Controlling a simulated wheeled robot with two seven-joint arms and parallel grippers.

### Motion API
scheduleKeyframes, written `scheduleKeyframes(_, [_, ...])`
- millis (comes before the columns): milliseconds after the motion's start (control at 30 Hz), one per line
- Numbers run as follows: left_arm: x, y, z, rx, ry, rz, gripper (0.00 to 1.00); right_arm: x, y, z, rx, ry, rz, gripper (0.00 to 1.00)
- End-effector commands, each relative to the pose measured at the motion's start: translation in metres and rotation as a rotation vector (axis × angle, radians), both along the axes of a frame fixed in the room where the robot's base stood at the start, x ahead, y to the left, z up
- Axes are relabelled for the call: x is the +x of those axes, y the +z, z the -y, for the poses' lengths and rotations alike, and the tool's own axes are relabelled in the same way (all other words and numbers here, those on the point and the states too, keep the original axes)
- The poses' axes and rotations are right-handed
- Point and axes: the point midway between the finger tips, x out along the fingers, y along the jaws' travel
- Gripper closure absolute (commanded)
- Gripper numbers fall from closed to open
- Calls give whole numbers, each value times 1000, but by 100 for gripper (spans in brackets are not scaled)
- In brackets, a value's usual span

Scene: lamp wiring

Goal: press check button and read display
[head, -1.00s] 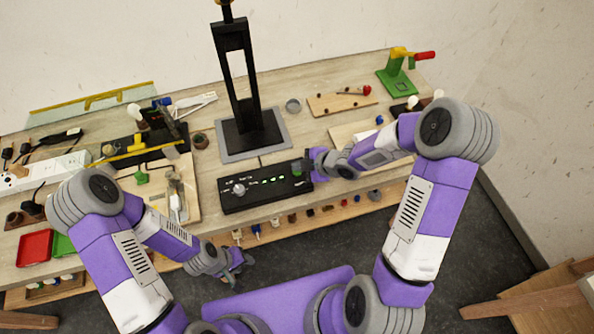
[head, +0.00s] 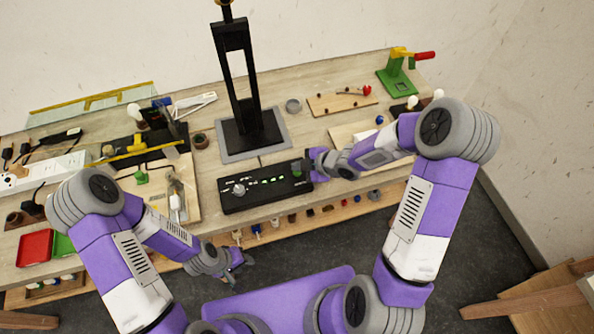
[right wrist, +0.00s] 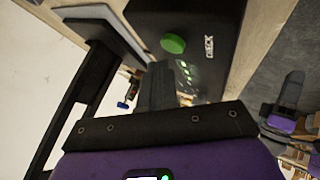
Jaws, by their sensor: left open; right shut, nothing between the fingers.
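The black check box (head: 235,204) lies at the table's front edge, with a light knob (head: 239,188) at its left and a lit green display (head: 272,180) in the middle. The digits are too small to read; the display also shows at a slant in the right wrist view (right wrist: 186,72). The round green check button (right wrist: 173,43) sits beside the CHECK lettering. My right gripper (head: 304,166) is shut and empty over the box's right end. Its fingers (right wrist: 160,82) point towards the button; I cannot tell whether they touch it. My left gripper (head: 238,264) is open in front of the table.
A black lamp stand (head: 247,130) rises on a grey base plate (head: 281,143) behind the box. A wooden board with tools (head: 158,192) lies to the left, a holed wooden board (head: 340,104) to the right. A shelf with small parts (head: 275,229) runs below the table edge.

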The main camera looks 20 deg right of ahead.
Motion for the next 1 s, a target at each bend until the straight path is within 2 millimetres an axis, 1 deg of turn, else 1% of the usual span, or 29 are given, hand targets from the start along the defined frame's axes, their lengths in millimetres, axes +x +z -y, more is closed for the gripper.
scheduleKeyframes(233, [0,-1,0,0,0,0,57,0,-1,0,0,0,0,100])
scheduleKeyframes(500, [0,-9,0,0,0,0,57,0,-10,0,0,0,0,100])
scheduleKeyframes(1000, [0,-10,0,0,0,0,57,0,-10,0,0,0,0,100])
